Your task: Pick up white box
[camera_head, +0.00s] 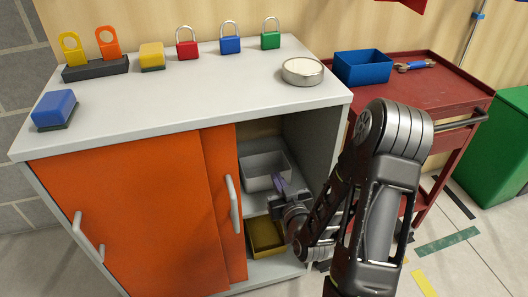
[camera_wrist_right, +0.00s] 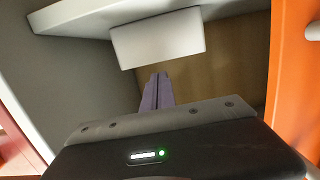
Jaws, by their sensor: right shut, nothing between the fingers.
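The white box (camera_head: 262,168) looks light grey and open-topped in the head view. It sits on the shelf inside the open right part of the cabinet. In the right wrist view the white box (camera_wrist_right: 158,38) shows as a pale block just beyond the fingertips. My right gripper (camera_head: 279,184) reaches into the cabinet at the front of the box and overlaps part of it in the head view. Its purple-grey fingers (camera_wrist_right: 157,88) are closed together with nothing between them. Whether the fingertips touch the box I cannot tell. My left gripper is not in view.
A yellow bin (camera_head: 263,237) sits below in the cabinet. An orange sliding door (camera_head: 220,170) borders the opening on the left. The cabinet top (camera_head: 205,91) holds padlocks, coloured blocks and a round tin (camera_head: 303,71). A red cart (camera_head: 440,95) with a blue bin (camera_head: 363,67) stands right.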

